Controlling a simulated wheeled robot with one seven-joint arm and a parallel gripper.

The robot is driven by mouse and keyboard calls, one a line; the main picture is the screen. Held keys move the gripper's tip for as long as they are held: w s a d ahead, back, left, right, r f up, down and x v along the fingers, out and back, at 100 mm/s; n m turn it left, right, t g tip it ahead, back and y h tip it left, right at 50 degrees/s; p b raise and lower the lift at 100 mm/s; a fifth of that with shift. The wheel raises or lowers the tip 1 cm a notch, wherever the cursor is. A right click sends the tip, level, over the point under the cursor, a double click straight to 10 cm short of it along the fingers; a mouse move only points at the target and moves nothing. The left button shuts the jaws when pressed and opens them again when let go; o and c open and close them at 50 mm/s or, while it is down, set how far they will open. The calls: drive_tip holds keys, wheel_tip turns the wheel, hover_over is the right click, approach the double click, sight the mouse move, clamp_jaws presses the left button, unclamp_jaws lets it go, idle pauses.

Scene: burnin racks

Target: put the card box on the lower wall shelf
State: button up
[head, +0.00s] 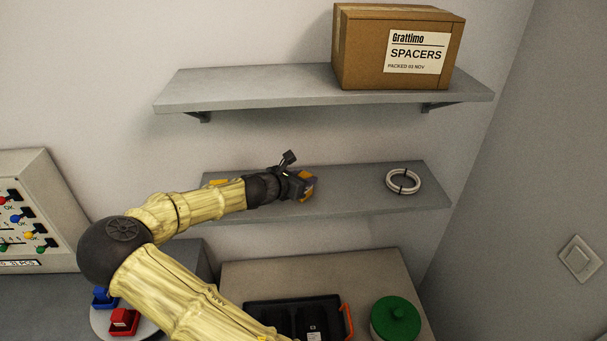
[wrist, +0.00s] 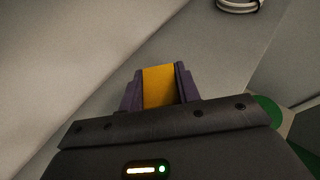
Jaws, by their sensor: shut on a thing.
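My gripper (head: 306,185) is at the lower wall shelf (head: 345,190), left of the shelf's middle. In the wrist view its two purple fingers (wrist: 159,88) are shut on a plain orange-yellow box, which I take for the card box (wrist: 158,86). In the head view only a small orange part of the card box (head: 308,181) shows at the fingertips. The rest is hidden by the gripper. I cannot tell whether the box touches the shelf board.
A white coil (head: 403,181) lies at the lower shelf's right end. A yellow thing (head: 219,182) shows at its left end, partly behind my arm. The upper shelf (head: 250,88) bears a large SPACERS carton (head: 365,50). Below are a black case (head: 285,318) and a green lidded container (head: 396,320).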

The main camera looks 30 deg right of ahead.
drive_tip(key=shift+f, duration=0.15)
drive_tip(key=o, duration=1)
drive_tip(key=shift+b+v, duration=2.15)
drive_tip(key=shift+v, duration=3.85)
drive_tip(key=shift+d, duration=0.1)
